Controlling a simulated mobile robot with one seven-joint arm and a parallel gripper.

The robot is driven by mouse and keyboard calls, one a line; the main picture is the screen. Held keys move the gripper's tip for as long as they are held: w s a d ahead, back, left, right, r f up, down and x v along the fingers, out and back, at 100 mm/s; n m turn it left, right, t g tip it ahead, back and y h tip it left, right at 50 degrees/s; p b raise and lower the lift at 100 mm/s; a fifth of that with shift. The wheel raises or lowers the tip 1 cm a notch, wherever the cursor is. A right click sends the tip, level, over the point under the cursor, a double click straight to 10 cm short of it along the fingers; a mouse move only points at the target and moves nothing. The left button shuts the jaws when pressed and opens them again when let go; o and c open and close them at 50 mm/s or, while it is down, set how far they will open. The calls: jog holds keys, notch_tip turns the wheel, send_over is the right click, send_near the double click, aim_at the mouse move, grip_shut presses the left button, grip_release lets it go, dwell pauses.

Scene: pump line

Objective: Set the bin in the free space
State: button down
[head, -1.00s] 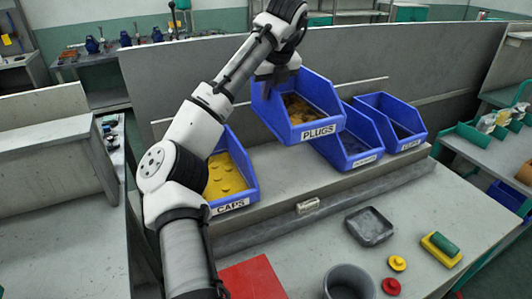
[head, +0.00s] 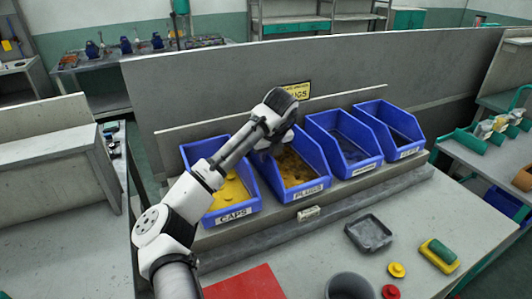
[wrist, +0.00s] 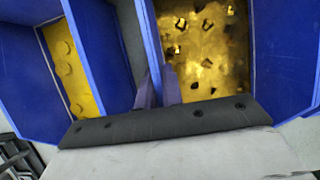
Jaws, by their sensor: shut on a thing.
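The blue PLUGS bin (head: 318,187) stands upright in the shelf row, between the blue CAPS bin (head: 232,214) and another blue bin (head: 362,166). It looks level with its neighbours and seems to rest on the shelf. Yellow-brown plugs lie inside it. My gripper (head: 267,152) is at its back left and shut on its wall. In the wrist view, the two fingers (wrist: 157,88) pinch that wall, with the plugs to the right and the CAPS bin to the left. The fingertips are mostly hidden in the head view.
A fourth blue bin (head: 398,137) ends the row at right. A yellow sign (head: 295,91) is on the back panel behind the PLUGS bin. On the bench are a grey tray (head: 369,233), a red mat (head: 246,285), a grey cup (head: 349,287) and small yellow and red parts.

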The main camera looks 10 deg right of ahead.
jog(key=shift+f, duration=0.1)
jog(key=c, duration=1.5)
grip_release()
jog(key=shift+c, duration=0.2)
jog(key=b+v, duration=0.2)
jog(key=v, duration=1)
